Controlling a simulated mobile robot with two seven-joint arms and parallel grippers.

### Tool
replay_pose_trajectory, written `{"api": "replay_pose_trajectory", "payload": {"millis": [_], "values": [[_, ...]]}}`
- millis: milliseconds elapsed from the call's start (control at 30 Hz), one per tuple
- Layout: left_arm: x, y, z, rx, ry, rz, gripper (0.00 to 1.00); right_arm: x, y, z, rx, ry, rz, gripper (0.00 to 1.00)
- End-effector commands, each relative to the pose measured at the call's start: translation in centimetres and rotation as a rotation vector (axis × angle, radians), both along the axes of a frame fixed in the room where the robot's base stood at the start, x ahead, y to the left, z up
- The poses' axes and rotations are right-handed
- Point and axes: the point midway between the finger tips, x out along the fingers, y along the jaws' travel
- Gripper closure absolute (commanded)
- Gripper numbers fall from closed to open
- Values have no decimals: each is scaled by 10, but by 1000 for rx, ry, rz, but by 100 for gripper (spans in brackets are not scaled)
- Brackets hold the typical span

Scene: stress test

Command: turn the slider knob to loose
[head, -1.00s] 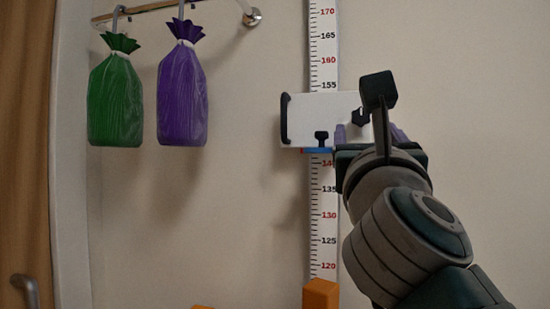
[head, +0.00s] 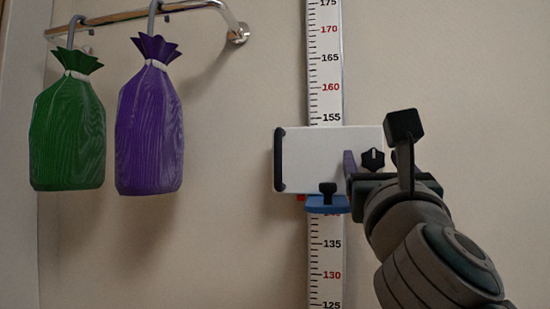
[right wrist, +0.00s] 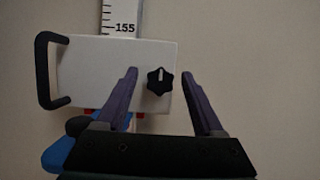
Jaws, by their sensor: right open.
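The slider is a white box with a black handle on its left side, mounted on a vertical ruler (head: 325,85); the white slider body (head: 320,158) sits just below the 155 mark. Its black lobed knob (head: 373,159) is on the right part of the front face and has a white pointer line that stands about upright. In the right wrist view the knob (right wrist: 160,81) lies between my two purple fingers, with a gap on each side. My right gripper (head: 370,160) is open around the knob, not visibly touching it. My left gripper is not in view.
A blue piece (head: 327,204) with a black clamp is under the slider. A green bag (head: 67,135) and a purple bag (head: 150,130) hang from a metal rail (head: 190,6) at the left. The wall between the bags and slider is clear.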

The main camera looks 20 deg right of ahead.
Motion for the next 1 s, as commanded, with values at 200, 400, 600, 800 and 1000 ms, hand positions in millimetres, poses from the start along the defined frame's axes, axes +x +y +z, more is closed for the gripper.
{"api": "replay_pose_trajectory", "payload": {"millis": [200, 400, 600, 800, 1000], "values": [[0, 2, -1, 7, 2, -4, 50, 0, 0, 0, 0, 0, 0, 50], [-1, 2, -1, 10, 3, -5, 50, 0, 0, 0, 0, 0, 0, 72], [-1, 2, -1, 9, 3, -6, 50, 0, 0, 0, 0, 0, -1, 95], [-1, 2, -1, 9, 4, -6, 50, 0, 0, 0, 0, 0, -1, 100], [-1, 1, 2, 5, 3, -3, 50, 0, 0, 1, -12, 8, -2, 100]]}}
